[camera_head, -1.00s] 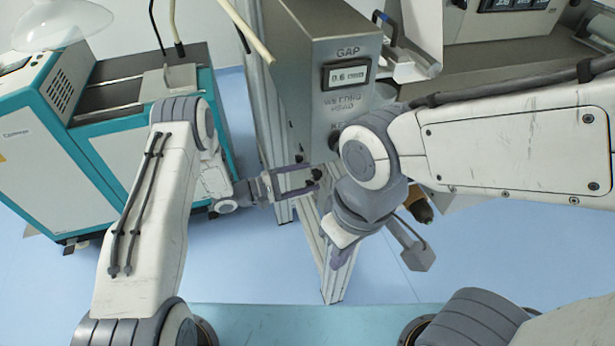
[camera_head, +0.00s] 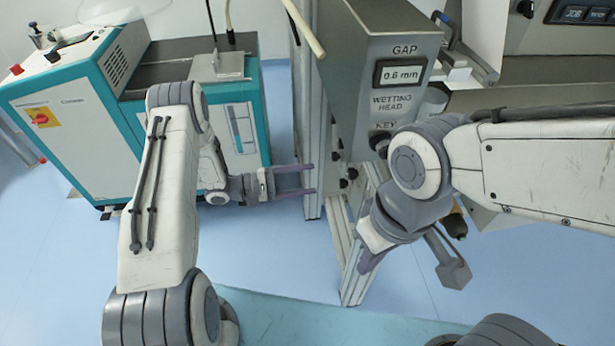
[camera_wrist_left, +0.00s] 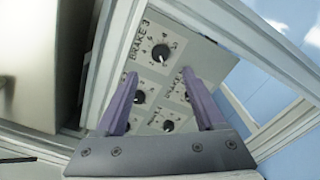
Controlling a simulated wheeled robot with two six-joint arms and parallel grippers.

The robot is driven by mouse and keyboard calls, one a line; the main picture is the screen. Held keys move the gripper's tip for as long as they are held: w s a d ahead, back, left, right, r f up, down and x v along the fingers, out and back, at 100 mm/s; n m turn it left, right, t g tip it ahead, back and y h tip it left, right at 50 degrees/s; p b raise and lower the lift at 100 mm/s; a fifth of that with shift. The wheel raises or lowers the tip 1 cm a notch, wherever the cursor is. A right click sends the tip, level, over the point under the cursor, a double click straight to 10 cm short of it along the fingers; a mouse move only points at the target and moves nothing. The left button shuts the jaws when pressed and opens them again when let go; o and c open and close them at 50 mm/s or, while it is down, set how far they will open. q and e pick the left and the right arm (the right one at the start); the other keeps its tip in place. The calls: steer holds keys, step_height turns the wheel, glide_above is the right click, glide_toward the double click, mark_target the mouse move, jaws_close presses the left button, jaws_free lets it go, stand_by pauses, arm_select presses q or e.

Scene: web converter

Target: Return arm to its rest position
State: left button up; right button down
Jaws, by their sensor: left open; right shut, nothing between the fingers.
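My left gripper (camera_head: 308,179) is open and empty in the head view, its two purple fingers pointing right beside the metal frame post. In the left wrist view its fingers (camera_wrist_left: 160,100) stand apart in front of a panel of dials marked BRAKE (camera_wrist_left: 165,60); no contact with the panel can be made out. My right arm comes in from the right and bends down in front of the machine frame. My right gripper (camera_head: 368,262) hangs at its end with purple fingers pointing down left; it is partly hidden by its wrist.
The grey wetting head box (camera_head: 385,85) has a gap display reading 0.6 mm (camera_head: 399,73). Its metal frame post (camera_head: 312,120) stands close to my left fingers. A teal and white cabinet (camera_head: 75,120) stands at the left. Blue floor (camera_head: 270,245) is open between.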

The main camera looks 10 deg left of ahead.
arm_select(q)
steer(key=w+a+r+m+t+y, duration=0.4)
steer(key=w+a+r+m+y, duration=0.1)
steer(key=w+y, duration=0.45)
steer(key=s+a+r+m+g+y, duration=0.2)
steer(key=s+a+r+y, duration=0.3)
steer(key=s+y, duration=0.2)
steer(key=s+d+r+m+g, duration=0.1)
steer(key=s+g, duration=0.1)
steer(key=s, duration=0.6)
steer(key=s+d+r+m+g, duration=0.1)
steer(key=s+m+g, duration=0.15)
steer(key=s, duration=0.65)
steer(key=s+d+r+m+g+p, duration=0.3)
steer(key=s+d+r+m+p, duration=0.3)
steer(key=s+d+r, duration=0.7)
steer(key=s+r+p, duration=0.1)
steer(key=p, duration=0.1)
steer(key=shift+d+r+p, duration=0.25)
steer(key=shift+r+p, duration=0.1)
steer(key=shift+m, duration=0.25)
